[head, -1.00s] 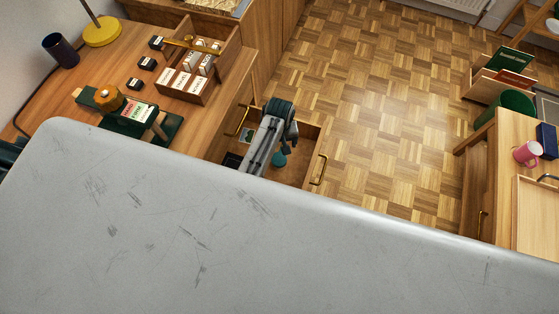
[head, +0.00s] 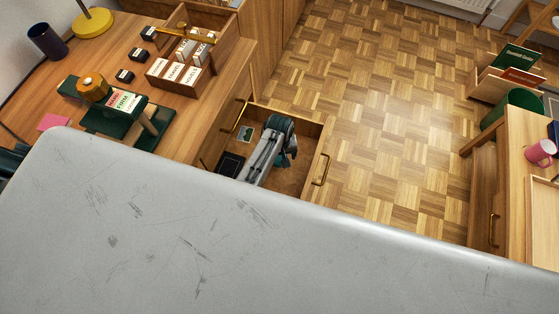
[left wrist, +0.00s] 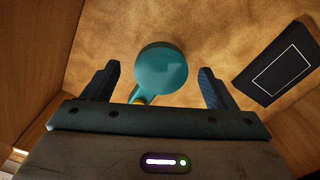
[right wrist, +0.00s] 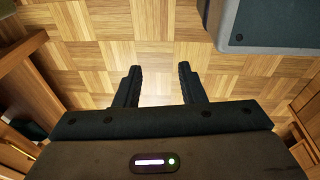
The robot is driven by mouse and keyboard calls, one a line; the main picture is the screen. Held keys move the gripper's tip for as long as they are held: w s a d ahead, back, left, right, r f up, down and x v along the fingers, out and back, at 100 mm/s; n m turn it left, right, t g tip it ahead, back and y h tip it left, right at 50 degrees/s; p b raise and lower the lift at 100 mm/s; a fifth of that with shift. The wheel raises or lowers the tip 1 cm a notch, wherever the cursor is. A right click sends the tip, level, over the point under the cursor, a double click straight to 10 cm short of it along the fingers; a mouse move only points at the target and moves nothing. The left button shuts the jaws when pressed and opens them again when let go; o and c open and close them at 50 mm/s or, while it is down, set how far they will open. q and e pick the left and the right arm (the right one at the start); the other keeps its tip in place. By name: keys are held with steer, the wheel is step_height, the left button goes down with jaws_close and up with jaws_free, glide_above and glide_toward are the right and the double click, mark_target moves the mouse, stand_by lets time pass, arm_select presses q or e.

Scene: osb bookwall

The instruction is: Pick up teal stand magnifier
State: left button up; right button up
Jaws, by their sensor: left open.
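The teal stand magnifier (left wrist: 160,68) lies in the open desk drawer, with its round head uppermost in the left wrist view and a short handle part below it. In the head view my left arm hides most of it, leaving a teal bit (head: 283,161). My left gripper (left wrist: 158,70) is open above the drawer floor, one finger on each side of the magnifier, with gaps showing on both sides. In the head view the left gripper (head: 289,150) points down into the drawer. My right gripper (right wrist: 160,70) is open and empty above the parquet floor.
Drawer walls (head: 318,150) surround the left gripper. The desk (head: 215,110) holds a wooden organiser, a lamp and a green stand. The parquet (head: 390,130) to the right is clear.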

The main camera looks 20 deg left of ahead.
arm_select(q)
step_height(320, 180, down, 4)
steer(key=shift+w+a+r+b, duration=0.1)
steer(key=shift+w+a+b, duration=0.05)
steer(key=shift+b, duration=0.2)
steer(key=shift+f, duration=0.55)
steer(key=c, duration=1.2)
steer(key=shift+o, duration=0.2)
arm_select(e)
steer(key=shift+w+a+r, duration=0.1)
steer(key=shift+w+r, duration=0.25)
steer(key=shift+r, duration=0.25)
steer(key=shift+w+a+r, duration=0.1)
steer(key=shift+w+r, duration=0.2)
steer(key=shift+r, duration=0.25)
arm_select(q)
steer(key=shift+r, duration=0.1)
